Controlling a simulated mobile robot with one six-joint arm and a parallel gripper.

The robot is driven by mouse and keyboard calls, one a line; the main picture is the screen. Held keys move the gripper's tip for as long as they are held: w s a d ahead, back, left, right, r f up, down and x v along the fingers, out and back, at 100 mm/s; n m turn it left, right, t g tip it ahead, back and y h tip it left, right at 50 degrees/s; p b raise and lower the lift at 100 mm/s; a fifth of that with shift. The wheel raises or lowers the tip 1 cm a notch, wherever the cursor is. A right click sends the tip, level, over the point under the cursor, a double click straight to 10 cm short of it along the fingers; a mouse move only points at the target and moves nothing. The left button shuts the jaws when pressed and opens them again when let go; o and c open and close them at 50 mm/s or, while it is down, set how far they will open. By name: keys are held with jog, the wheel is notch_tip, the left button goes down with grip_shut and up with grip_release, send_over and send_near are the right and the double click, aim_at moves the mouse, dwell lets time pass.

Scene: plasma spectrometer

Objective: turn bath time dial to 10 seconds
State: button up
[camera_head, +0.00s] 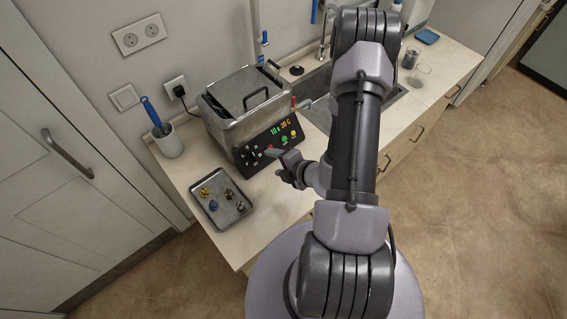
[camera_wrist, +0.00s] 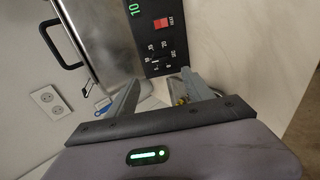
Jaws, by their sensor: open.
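The metal bath (camera_head: 242,105) stands on the counter against the wall, with a black control panel (camera_head: 262,143) on its front. The panel display (camera_head: 280,127) shows what looks like a green 10 s beside an orange 20 C. The time dial (camera_head: 250,155) is at the panel's left end, small and hard to make out. In the wrist view the dial (camera_wrist: 158,58) has white markings around it; its exact pointing is unclear. My gripper (camera_head: 276,164) is open and empty in front of the panel's lower left. In the wrist view its fingers (camera_wrist: 160,85) are apart, just short of the dial.
A grey tray (camera_head: 203,206) with several small coloured parts lies left of my gripper. A white cup (camera_head: 167,141) with a blue-handled brush stands behind it. Colored buttons (camera_head: 284,139) sit right of the dial. A sink (camera_head: 320,112) lies beyond the bath.

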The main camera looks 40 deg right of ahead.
jog(key=p+v, duration=0.1)
jog(key=v, duration=0.4)
